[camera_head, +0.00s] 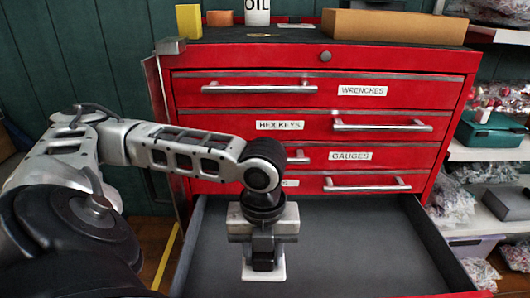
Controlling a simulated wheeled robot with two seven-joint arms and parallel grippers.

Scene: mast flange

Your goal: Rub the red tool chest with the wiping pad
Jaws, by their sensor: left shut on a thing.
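The red tool chest (400,60) fills the middle of the head view, with its front facing me and labelled drawers with metal handles. Its bottom drawer (370,245) is pulled open and shows a bare dark grey floor. My left gripper (263,255) comes in from the left and points down over the open drawer. It is shut on a pale pad (248,273), which shows as a white edge below the fingers. The gripper hides most of the pad, and I cannot tell whether it touches the drawer floor. My right gripper is not in view.
On the chest top stand a yellow block (189,21), a white OIL container (257,12) and a long cardboard box (393,26). Shelves (490,152) with bagged parts and a green case (490,129) stand at the right. The open drawer's right side is clear.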

